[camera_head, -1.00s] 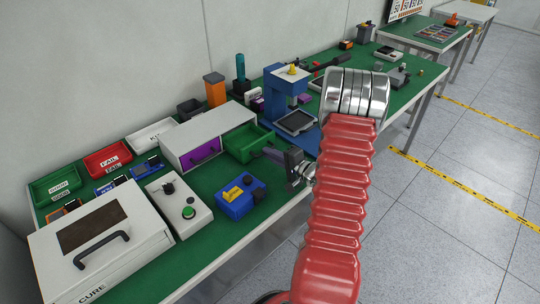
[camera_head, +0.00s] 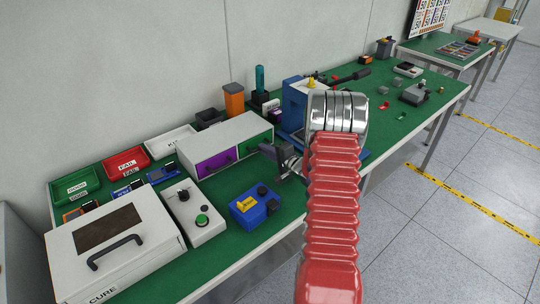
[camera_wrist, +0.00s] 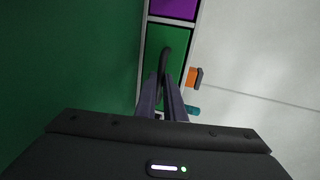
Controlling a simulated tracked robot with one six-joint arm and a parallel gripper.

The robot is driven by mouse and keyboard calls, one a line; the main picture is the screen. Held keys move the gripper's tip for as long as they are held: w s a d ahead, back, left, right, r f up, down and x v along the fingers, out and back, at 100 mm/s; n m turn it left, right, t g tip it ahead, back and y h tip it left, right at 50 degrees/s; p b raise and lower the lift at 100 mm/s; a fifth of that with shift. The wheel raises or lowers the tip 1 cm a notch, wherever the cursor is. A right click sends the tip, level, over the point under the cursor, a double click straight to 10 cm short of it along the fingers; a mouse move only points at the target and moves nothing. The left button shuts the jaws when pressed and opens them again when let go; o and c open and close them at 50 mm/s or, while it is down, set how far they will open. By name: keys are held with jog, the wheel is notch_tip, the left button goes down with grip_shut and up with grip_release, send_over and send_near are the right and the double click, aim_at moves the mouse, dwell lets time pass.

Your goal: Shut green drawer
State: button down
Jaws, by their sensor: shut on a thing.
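The green drawer (camera_head: 256,143) is flush with the front of the white cabinet (camera_head: 213,136), beside the purple drawer (camera_head: 214,162). In the wrist view the green drawer front (camera_wrist: 153,42) fills its bay, with the purple drawer (camera_wrist: 175,8) above it in the picture. My gripper (camera_wrist: 166,78) points straight at the green front. Its fingers are shut on the dark drawer handle (camera_wrist: 165,60). In the head view my gripper (camera_head: 268,150) is at the drawer front, and part of it is hidden by my arm.
A blue box with a yellow switch (camera_head: 254,204) and a white control box (camera_head: 196,215) stand on the green bench in front of the cabinet. A blue press (camera_head: 295,98) stands close to the right, partly behind my arm.

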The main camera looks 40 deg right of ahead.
jog(key=c, duration=1.8)
grip_release()
jog(key=shift+f, duration=0.15)
jog(key=shift+c, duration=0.2)
jog(key=v, duration=1.4)
jog(key=shift+w, duration=0.1)
